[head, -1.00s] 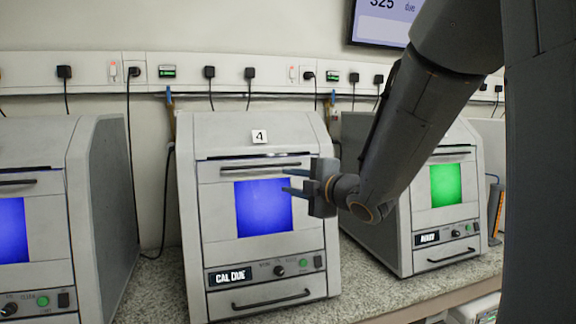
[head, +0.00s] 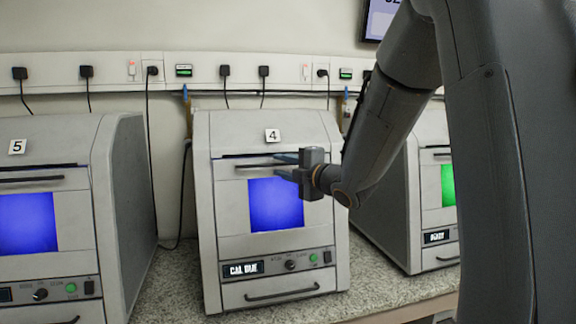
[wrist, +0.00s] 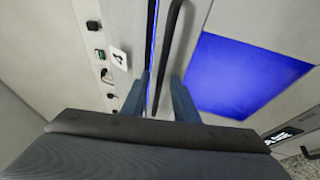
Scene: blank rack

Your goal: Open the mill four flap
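Mill four (head: 212,190) is the grey box marked 4 in the middle of the head view, with a blue window (head: 270,205) and a "CAL DUE" display. The flap's dark bar handle (head: 248,166) runs across above the window. My gripper (head: 280,166) is at the right part of this handle, fingers apart. In the wrist view the handle (wrist: 174,45) passes between the two blue-grey fingers (wrist: 166,98); whether they touch it I cannot tell.
Mill five (head: 124,200) stands to the left with a blue window, and another mill (head: 428,160) with a green window to the right. A lower handle (head: 282,293) crosses mill four's base. Sockets and cables line the wall behind. The speckled bench (head: 180,285) is bare between the mills.

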